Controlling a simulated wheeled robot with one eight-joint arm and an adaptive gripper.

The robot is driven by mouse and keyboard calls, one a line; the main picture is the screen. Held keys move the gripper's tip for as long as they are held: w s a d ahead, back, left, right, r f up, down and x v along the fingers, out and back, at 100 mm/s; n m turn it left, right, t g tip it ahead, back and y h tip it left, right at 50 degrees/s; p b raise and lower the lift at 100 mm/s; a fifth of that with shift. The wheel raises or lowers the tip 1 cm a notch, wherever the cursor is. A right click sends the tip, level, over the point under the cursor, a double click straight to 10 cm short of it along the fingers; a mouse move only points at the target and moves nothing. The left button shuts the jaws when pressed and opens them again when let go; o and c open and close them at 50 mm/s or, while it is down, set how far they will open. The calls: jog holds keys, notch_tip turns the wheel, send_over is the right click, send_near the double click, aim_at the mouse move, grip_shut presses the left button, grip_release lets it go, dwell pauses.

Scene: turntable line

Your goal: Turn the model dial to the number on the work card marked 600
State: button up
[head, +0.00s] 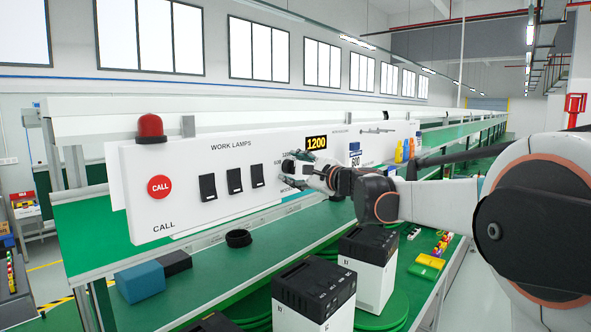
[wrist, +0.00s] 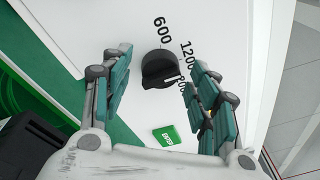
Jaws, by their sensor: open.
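The model dial (wrist: 158,68) is a black round knob on the white panel, with a white pointer mark on its right side in the wrist view. Printed numbers 600, 1200 and a third, partly hidden one curve around it. The pointer faces the 1200 and third-number side. My gripper (wrist: 161,66) is open, its green-padded fingers on either side of the dial with gaps visible. In the head view my gripper (head: 303,170) is at the panel and mostly hides the dial. The work card (head: 354,158), blue-topped and marked 600, is right of it. The display (head: 317,142) reads 1200.
A green ENTER button (wrist: 165,138) sits near the dial. The panel also bears black work-lamp switches (head: 234,180), a red CALL button (head: 160,186) and a red lamp (head: 150,126). Black-and-white boxes (head: 315,295) stand on the green bench below. Coloured bottles (head: 406,150) are to the right.

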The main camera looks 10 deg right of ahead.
jog(key=c, duration=1.1)
jog(key=shift+o, duration=0.2)
jog(key=shift+n, duration=0.3)
jog(key=n+b, duration=0.1)
jog(key=n, duration=0.2)
jog(key=shift+f+b, duration=0.2)
jog(key=shift+b, duration=0.2)
jog(key=n+b, duration=0.1)
jog(key=n, duration=0.2)
jog(key=shift+n+t+y, duration=0.4)
jog(key=n+b, duration=0.1)
jog(key=n, duration=0.2)
jog(key=shift+n+y, duration=0.4)
jog(key=shift+d+n+y+b, duration=0.1)
jog(key=shift+n+y+b, duration=0.3)
jog(key=shift+n, duration=1.4)
